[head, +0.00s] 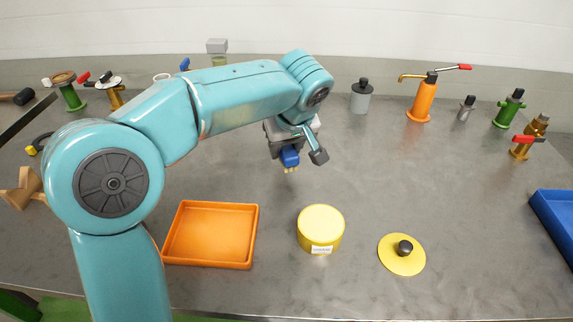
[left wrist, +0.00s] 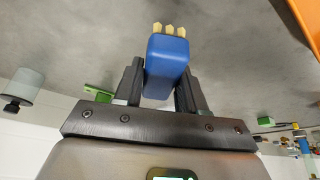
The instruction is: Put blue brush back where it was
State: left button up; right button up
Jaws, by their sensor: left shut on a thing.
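The blue brush (head: 289,157) has a blue body and pale yellow bristle tufts that point down. My left gripper (head: 296,152) is shut on it and holds it above the table, behind the yellow canister. In the left wrist view the brush (left wrist: 167,62) sits between the two dark fingers of my left gripper (left wrist: 160,85), with its bristles pointing away from the palm. The brush's upper part is hidden by the gripper in the head view. My right gripper is not in view.
An orange tray (head: 211,262) lies empty at the front left. A round yellow canister (head: 321,229) and a yellow lid (head: 401,262) with a dark knob stand right of it. Several bottles and valves line the back. A blue tray (head: 556,218) is at the right edge.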

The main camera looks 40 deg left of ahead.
pick_arm(q)
notch_tip(320, 180, down, 4)
jog(key=shift+w+f+b, duration=0.1)
jog(key=shift+f+b, duration=0.1)
jog(key=shift+b, duration=0.25)
jog(key=shift+f, duration=0.1)
jog(key=o, duration=0.9)
jog(key=shift+o, duration=0.2)
